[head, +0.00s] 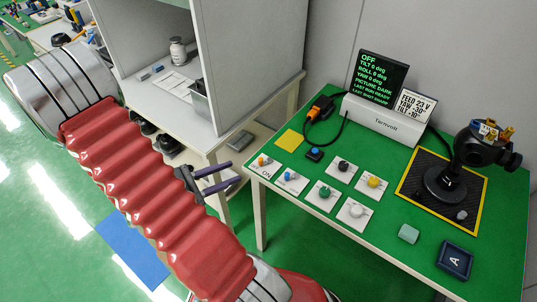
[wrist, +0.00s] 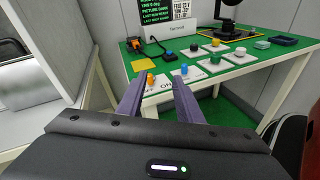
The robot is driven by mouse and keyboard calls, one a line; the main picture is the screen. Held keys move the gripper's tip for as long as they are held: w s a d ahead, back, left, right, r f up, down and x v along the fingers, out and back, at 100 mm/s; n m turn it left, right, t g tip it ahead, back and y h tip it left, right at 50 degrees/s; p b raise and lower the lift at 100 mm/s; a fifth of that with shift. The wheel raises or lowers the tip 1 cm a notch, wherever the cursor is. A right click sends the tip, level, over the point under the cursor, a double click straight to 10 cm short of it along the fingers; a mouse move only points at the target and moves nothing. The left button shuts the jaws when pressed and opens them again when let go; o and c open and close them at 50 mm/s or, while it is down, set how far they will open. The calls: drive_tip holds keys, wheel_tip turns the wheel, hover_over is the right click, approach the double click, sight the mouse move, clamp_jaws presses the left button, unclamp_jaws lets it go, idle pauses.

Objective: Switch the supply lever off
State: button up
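Two small switch plates stand at the near left corner of the green table. One has an orange lever (head: 263,161) and the other a blue lever (head: 290,176); "ON" is printed by them. The plates do not show clearly which lever is the supply. In the wrist view the orange lever (wrist: 150,79) and the blue lever (wrist: 184,70) appear just beyond my fingertips. My gripper (head: 229,177) is open and empty, left of the table corner and apart from both levers; its fingers also show in the wrist view (wrist: 160,82). A screen (head: 381,78) reads "OFF" on top.
Several other knob plates (head: 325,194) cover the table's middle. A camera gimbal (head: 446,182) stands on a yellow-edged black mat at right. A white Tarnvolt box (head: 381,122) sits at the back. A grey-walled bench (head: 243,60) stands at left.

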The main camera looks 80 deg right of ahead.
sight(269, 158)
drive_tip(key=s+d+f+n+t+h, duration=0.1)
drive_tip(key=d+f+n+h, duration=0.2)
drive_tip(key=d+f+n, duration=0.1)
wheel_tip(269, 158, down, 3)
drive_tip(key=shift+s+r+n, duration=0.1)
drive_tip(key=shift+s+n, duration=0.25)
drive_tip(key=shift+n, duration=0.15)
drive_tip(key=shift+d, duration=0.15)
drive_tip(key=shift+x, duration=6.9)
drive_tip(key=shift+w+r, duration=0.1)
drive_tip(key=shift+r, duration=0.1)
drive_tip(key=shift+c, duration=0.2)
clamp_jaws()
